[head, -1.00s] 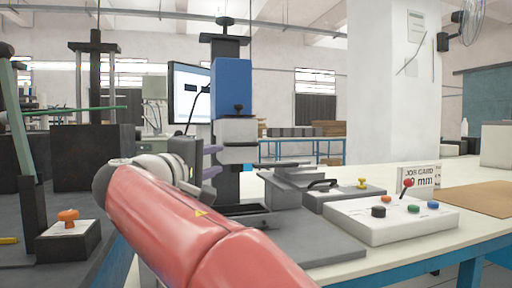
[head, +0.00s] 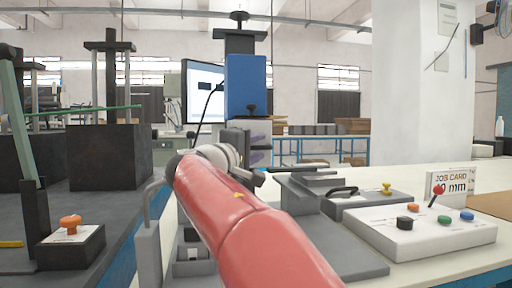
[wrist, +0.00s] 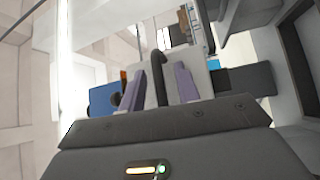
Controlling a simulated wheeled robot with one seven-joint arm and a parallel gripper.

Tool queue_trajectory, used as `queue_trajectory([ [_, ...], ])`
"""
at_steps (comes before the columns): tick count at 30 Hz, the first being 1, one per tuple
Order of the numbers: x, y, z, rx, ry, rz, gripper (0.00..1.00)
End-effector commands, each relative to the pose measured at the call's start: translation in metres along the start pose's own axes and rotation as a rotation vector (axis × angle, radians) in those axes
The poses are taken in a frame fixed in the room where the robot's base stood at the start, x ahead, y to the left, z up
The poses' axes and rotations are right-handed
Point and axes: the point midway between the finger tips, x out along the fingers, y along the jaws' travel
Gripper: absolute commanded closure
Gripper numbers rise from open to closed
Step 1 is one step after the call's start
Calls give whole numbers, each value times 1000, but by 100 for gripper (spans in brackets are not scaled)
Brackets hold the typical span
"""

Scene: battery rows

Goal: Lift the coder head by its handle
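The coder head is the blue box (head: 246,85) on a black column, with a pale block (head: 259,128) below it. In the wrist view a black bar with a hooked end, seemingly the handle (wrist: 158,75), stands between my two purple fingers (wrist: 162,86). Gaps seem to show on both sides of the bar, so my gripper looks open around it. The blue box also shows at the left (wrist: 103,99). The handle is hidden in the head view.
A white control box (head: 420,235) with a red lever and buttons stands at the right, before a job card (head: 449,184). A grey fixture with a black handle (head: 342,191) lies behind it. A grey upright plate (head: 148,245) stands left of my arm.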

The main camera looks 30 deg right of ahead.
Motion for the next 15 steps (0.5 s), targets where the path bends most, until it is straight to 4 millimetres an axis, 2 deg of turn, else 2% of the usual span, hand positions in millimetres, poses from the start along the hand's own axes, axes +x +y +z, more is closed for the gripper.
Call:
queue_trajectory([
  [5,0,0,0,0,0,0,68],
  [12,0,0,0,0,0,0,98],
  [15,0,0,0,0,0,0,100],
])
